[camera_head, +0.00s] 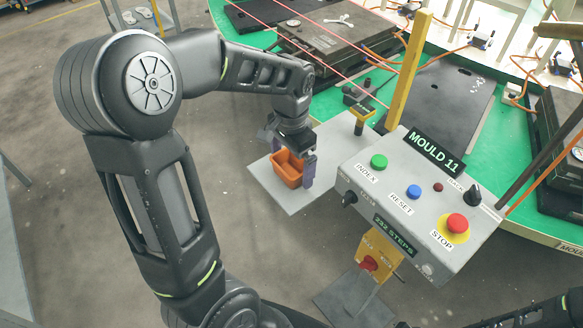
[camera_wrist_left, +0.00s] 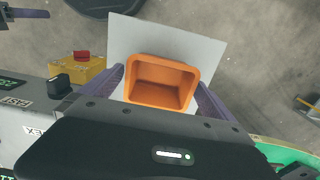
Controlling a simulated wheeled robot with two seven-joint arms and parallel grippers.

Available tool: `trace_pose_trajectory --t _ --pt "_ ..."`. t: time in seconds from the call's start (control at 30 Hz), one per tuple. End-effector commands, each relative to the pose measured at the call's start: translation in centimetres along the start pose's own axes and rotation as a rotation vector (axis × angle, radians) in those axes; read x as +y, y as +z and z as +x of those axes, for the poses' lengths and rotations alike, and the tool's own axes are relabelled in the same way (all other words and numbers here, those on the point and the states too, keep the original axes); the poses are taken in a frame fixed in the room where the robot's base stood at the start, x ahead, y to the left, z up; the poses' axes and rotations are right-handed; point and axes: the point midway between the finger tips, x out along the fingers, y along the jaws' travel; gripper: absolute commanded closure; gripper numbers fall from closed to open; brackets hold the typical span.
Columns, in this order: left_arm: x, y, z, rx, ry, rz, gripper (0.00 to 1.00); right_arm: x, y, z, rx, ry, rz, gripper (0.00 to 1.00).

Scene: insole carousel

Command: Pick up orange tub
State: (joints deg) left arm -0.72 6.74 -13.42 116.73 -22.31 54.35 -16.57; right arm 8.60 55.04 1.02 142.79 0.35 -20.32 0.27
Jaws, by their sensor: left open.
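The orange tub (camera_head: 287,168) stands upright on a pale grey plate (camera_head: 290,201) beside the control box. In the left wrist view, the empty-looking tub (camera_wrist_left: 160,83) shows its open top. My left gripper (camera_head: 291,163) is at the tub, with one purple finger on either side of it. In the wrist view the gripper (camera_wrist_left: 161,80) is open around the tub; I cannot tell whether the fingers touch the walls. What looks like a finger of my right gripper (camera_wrist_left: 28,13) shows at the upper left of the wrist view, mostly cut off.
The control box (camera_head: 403,218), with green, blue and red buttons, stands close to the right of the tub. A yellow post (camera_head: 409,70) rises behind it. The green carousel table (camera_head: 226,18) carries dark moulds and orange cables. Bare floor (camera_head: 60,120) lies at the left.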

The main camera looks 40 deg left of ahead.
Motion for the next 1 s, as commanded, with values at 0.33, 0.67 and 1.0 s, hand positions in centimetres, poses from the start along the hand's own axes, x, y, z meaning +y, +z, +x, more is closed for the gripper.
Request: trace_pose_trajectory --t 0.33,0.67,1.0 --pt "-0.01 -0.02 -0.04 0.0 0.0 0.0 0.0 0.0 0.0 0.01 0.0 0.0 0.0 0.64" --pt "-0.01 -0.02 -0.05 0.0 0.0 0.0 0.21 -0.01 0.0 0.0 0.0 0.0 0.0 0.64" --pt "0.0 -0.02 -0.05 0.0 0.0 0.0 0.49 -0.01 0.0 0.0 0.0 0.0 0.0 0.64"
